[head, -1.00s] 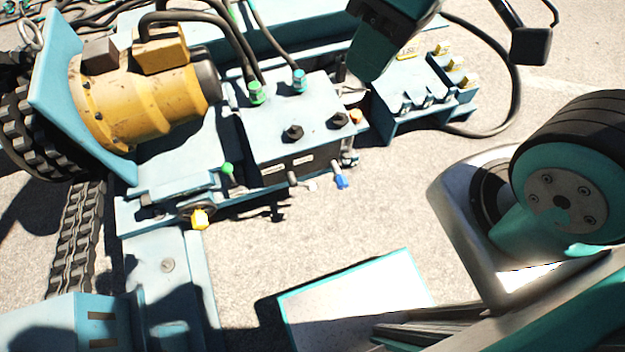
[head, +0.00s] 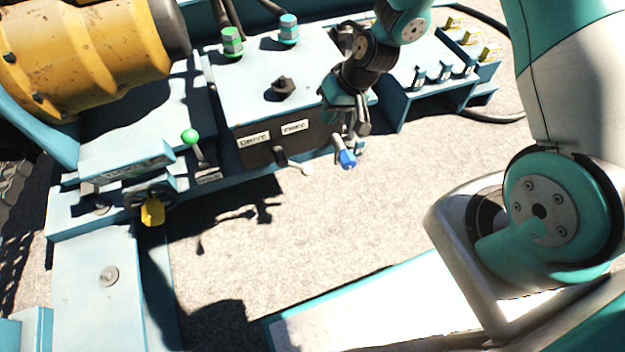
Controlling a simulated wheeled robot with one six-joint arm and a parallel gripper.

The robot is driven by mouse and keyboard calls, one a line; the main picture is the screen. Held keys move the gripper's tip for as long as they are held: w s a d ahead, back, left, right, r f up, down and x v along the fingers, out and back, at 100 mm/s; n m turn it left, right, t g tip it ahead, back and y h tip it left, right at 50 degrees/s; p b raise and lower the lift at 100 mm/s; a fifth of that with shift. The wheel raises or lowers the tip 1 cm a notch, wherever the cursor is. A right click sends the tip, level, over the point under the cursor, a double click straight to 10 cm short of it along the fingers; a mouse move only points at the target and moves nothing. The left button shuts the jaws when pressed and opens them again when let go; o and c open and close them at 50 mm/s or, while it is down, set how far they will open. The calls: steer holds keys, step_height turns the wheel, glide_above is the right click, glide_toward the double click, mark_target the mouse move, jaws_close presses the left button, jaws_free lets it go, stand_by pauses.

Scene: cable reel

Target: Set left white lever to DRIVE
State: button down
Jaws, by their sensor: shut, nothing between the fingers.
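The left white lever (head: 300,167) sticks out from the front of the blue control box, with a dark base and a pale tip pointing to the lower right. Above it are the DRIVE label (head: 254,139) on the left and the FREE label (head: 294,127) on the right. The lever's base lies between the two labels, below them. My gripper (head: 362,128) is at the right end of the box, pointing down, right of the lever and apart from it. It looks shut and empty. It partly covers the box's right end.
A blue-tipped lever (head: 347,159) sits just below my gripper; whether they touch is unclear. A green-knobbed lever (head: 190,136) and a yellow knob (head: 152,212) are to the left. Open pavement (head: 330,220) lies in front.

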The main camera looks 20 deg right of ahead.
mark_target(309, 166)
step_height(309, 166, down, 8)
steer(key=d+b, duration=0.1)
steer(key=shift+d+m+b, duration=0.3)
steer(key=shift+d+m, duration=0.1)
steer(key=b+x, duration=0.6)
steer(key=x, duration=0.8)
steer(key=shift+w+d, duration=0.1)
steer(key=shift+w, duration=0.05)
